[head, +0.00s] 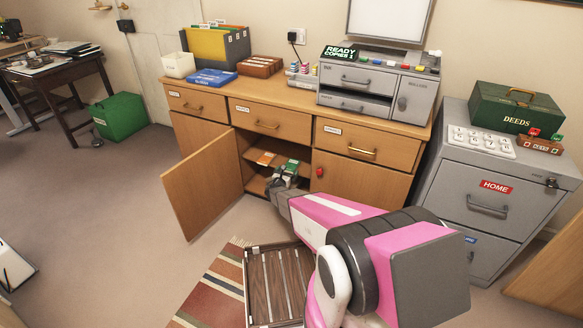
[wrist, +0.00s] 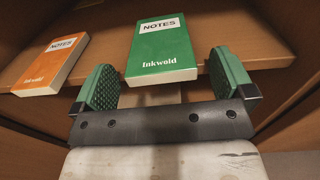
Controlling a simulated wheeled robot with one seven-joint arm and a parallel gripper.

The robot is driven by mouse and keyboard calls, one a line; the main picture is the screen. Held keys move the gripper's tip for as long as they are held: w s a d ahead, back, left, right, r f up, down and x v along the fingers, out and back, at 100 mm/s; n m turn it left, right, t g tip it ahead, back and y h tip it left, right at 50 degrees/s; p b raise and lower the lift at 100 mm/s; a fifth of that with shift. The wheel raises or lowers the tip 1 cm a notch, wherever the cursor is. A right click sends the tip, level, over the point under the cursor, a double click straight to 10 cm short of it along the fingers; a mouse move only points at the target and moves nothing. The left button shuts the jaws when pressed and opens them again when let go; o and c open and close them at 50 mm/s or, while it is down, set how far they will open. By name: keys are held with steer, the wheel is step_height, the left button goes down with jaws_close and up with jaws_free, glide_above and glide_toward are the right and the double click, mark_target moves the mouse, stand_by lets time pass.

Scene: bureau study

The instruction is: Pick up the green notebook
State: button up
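The green notebook (wrist: 161,50) lies on a wooden shelf inside the open cabinet, with a white "NOTES" label and "Inkwold" on it. It also shows small in the head view (head: 291,167). My gripper (wrist: 168,85) is open, its green-padded fingers apart on either side of the near end of the notebook. The fingertips are just short of the notebook or beside its near end; I cannot tell exactly. Nothing is between the pads near the palm. In the head view my gripper (head: 284,183) reaches into the cabinet opening.
An orange notebook (wrist: 50,62) lies left of the green one on the same shelf. The open cabinet door (head: 203,184) stands out left of my arm. A slatted wooden tray (head: 272,285) is on the floor by a striped rug (head: 220,289). A grey filing cabinet (head: 488,208) stands right.

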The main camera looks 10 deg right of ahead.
steer(key=c, duration=0.9)
steer(key=shift+c, duration=0.2)
